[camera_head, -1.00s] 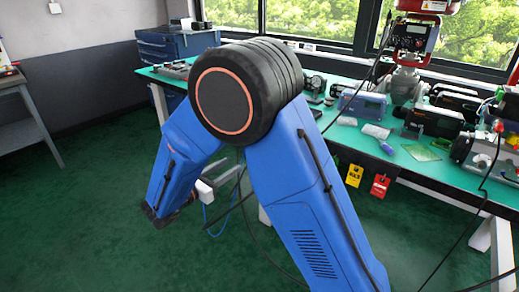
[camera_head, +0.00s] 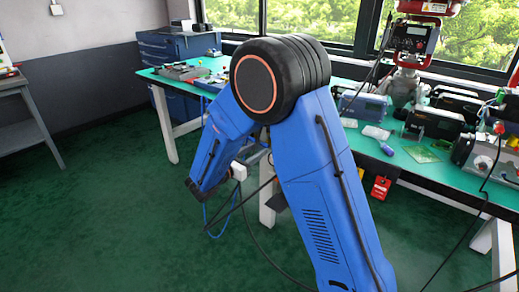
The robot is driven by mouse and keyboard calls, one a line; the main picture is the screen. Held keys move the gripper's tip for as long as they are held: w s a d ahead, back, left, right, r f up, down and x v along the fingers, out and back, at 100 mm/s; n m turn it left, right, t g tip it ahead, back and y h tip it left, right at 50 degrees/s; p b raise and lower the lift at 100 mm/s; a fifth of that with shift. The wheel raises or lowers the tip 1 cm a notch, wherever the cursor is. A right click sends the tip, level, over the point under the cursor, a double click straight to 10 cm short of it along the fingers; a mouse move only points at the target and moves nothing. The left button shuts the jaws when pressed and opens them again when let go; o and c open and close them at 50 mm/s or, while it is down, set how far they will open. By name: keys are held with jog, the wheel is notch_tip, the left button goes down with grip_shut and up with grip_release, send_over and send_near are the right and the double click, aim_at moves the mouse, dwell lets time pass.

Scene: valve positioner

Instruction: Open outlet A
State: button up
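I cannot make out my gripper's fingers. The arm is well apart from the positioner in the picture.
The green-topped bench (camera_head: 413,177) carries several boxes and tools, with a red tag (camera_head: 381,188) hanging at its front edge. A blue cabinet (camera_head: 176,45) stands at the back left, a grey side table (camera_head: 22,134) at the far left. Cables hang near the arm. The green floor (camera_head: 95,225) is clear at left.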

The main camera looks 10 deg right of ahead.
aim_at(265, 145)
jog(key=shift+x, duration=1.4)
jog(key=c, duration=0.8)
jog(key=shift+o, duration=0.2)
jog(key=shift+m, duration=0.4)
jog(key=m, duration=1.7)
jog(key=shift+f, duration=0.1)
jog(key=shift+s, duration=0.1)
